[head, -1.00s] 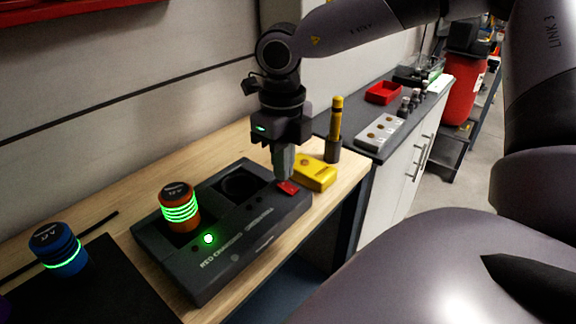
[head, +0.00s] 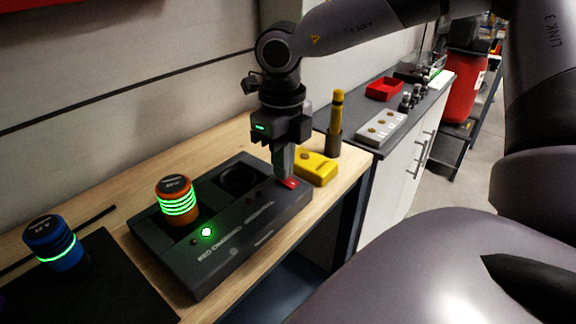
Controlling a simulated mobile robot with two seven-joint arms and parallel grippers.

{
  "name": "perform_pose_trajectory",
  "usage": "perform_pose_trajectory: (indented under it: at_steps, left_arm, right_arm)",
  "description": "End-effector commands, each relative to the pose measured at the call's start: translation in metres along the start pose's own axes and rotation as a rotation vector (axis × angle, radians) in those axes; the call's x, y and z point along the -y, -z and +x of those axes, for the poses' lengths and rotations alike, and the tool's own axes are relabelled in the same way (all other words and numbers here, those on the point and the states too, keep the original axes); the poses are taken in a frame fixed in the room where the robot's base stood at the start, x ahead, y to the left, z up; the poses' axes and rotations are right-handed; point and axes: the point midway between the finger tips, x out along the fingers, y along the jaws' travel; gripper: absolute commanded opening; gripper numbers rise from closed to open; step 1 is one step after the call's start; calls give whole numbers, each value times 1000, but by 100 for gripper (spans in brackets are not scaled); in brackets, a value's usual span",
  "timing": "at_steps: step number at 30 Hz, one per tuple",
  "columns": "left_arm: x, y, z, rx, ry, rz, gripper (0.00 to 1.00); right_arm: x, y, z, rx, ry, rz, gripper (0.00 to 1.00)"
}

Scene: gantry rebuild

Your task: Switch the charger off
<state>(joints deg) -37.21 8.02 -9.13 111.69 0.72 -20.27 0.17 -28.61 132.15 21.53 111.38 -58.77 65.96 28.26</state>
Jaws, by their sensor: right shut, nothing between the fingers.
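The dark grey charger (head: 222,262) sits on the wooden bench. An orange battery (head: 177,202) with lit green rings stands in its left bay, and its right bay (head: 239,179) is empty. A green light (head: 207,232) glows on the charger's front. A red switch (head: 291,183) is at the charger's right end. My right gripper (head: 283,176) is shut and empty, pointing down with its fingertips at the red switch; I cannot tell whether they touch it. My left gripper is not in view.
A blue battery (head: 54,243) stands on a black mat (head: 105,292) at the left. A yellow device (head: 317,168) and a yellow-handled tool in a dark holder (head: 333,143) are close to the right of my gripper. A white block (head: 381,127) and red tray (head: 384,90) lie on the further counter.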

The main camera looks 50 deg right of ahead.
Motion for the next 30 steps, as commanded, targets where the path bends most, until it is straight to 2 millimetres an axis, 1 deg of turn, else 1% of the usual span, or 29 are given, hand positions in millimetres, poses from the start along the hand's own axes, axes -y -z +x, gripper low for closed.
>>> perform_pose_trajectory:
  at_steps: [10, 14, 17, 30]
  left_arm:
    - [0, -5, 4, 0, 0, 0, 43]
    - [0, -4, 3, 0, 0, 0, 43]
    - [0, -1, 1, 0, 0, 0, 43]
    - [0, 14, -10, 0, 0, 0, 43]
  right_arm:
    - [0, 0, 6, -1, 0, 0, 0]
    - [0, 0, 4, -2, 0, 0, 0]
    - [0, 0, -1, -2, 0, 0, 0]
    - [0, 0, -37, 1, 1, 0, 0]
